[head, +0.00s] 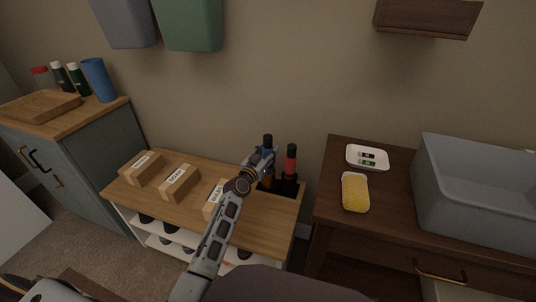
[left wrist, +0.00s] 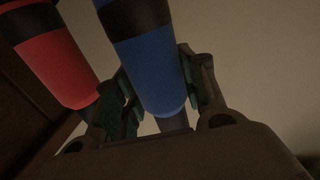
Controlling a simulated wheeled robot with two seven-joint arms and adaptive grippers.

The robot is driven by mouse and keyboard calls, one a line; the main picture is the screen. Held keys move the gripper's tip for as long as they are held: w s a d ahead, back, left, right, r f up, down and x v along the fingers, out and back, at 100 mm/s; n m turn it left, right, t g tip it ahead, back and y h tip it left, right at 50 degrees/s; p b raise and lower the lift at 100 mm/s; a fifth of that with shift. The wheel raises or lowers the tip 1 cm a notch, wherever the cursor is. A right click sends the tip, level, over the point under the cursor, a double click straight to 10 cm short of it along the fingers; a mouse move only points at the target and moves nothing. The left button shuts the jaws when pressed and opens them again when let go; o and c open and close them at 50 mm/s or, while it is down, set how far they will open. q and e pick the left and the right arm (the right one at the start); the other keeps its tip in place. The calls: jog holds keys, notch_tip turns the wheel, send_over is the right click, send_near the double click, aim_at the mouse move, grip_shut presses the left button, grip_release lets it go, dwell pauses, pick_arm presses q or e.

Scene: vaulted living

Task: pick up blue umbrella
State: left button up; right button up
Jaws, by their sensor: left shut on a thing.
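The blue umbrella (head: 267,142) stands upright beside the red umbrella (head: 291,158) at the right end of the wooden-topped bench. In the left wrist view, the blue umbrella (left wrist: 150,65) is a blue cylinder with a dark band, between the two fingers. My left gripper (head: 262,158) is shut on it; the wrist view shows the fingers (left wrist: 165,95) against its sides. The red umbrella (left wrist: 58,62) is just left of it there. The lower part of the blue umbrella is largely hidden by my gripper in the head view. My right gripper is not in view.
A dark holder (head: 288,187) is around the umbrellas' lower ends. Several labelled boxes (head: 180,181) stand on the bench (head: 255,222). To the right, a dark table (head: 334,190) carries a yellow sponge (head: 355,192), a white dish (head: 381,160) and a grey bin (head: 475,190).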

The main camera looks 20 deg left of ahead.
aim_at(267, 136)
pick_arm(q)
notch_tip(267, 136, up, 3)
jog(key=shift+r+p, duration=0.2)
jog(key=shift+p, duration=0.5)
notch_tip(267, 136, up, 3)
jog(key=shift+f+p, duration=0.15)
jog(key=shift+p, duration=0.45)
jog(key=shift+r+p, duration=0.35)
jog(key=shift+r, duration=0.45)
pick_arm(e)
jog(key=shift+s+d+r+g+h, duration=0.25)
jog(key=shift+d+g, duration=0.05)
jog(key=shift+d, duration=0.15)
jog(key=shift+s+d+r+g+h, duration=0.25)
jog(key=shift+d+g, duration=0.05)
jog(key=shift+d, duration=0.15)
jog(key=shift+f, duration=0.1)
